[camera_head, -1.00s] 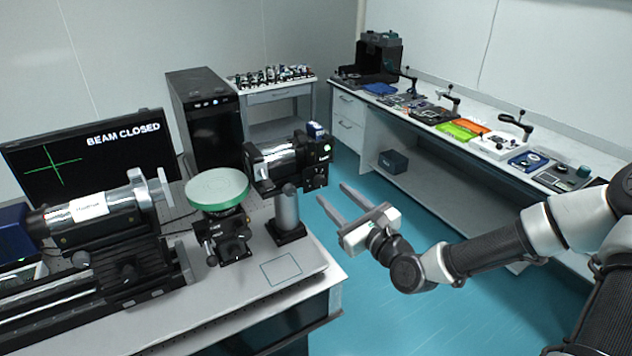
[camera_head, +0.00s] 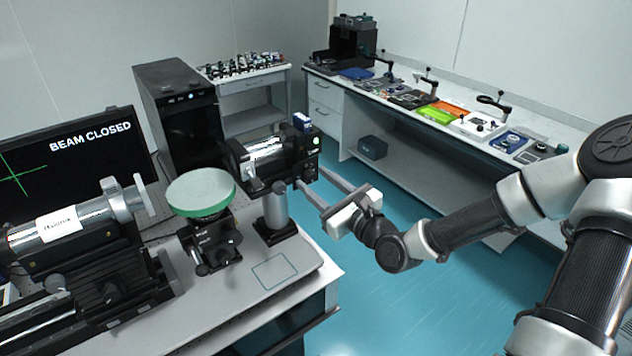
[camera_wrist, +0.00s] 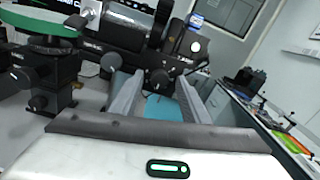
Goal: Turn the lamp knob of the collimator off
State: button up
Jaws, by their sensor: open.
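A black and silver cylindrical instrument (camera_head: 268,158), seemingly the collimator, is mounted on a post at the right end of the optical table. Its black end panel faces my gripper. I cannot tell which one is the lamp knob. My gripper (camera_head: 312,179) is open and empty, with its fingertips close to the panel's lower edge. In the wrist view the low knob appears between the fingers (camera_wrist: 158,82); contact cannot be told.
A green-topped round stage (camera_head: 201,192) stands left of the post, with a second silver tube (camera_head: 62,222) farther left. The monitor (camera_head: 70,165) reads "BEAM CLOSED" beside a green cross. A side bench (camera_head: 470,165) with trays runs along the right wall. Blue floor (camera_head: 370,315) is clear.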

jog(key=c, duration=1.1)
jog(key=shift+o, duration=0.2)
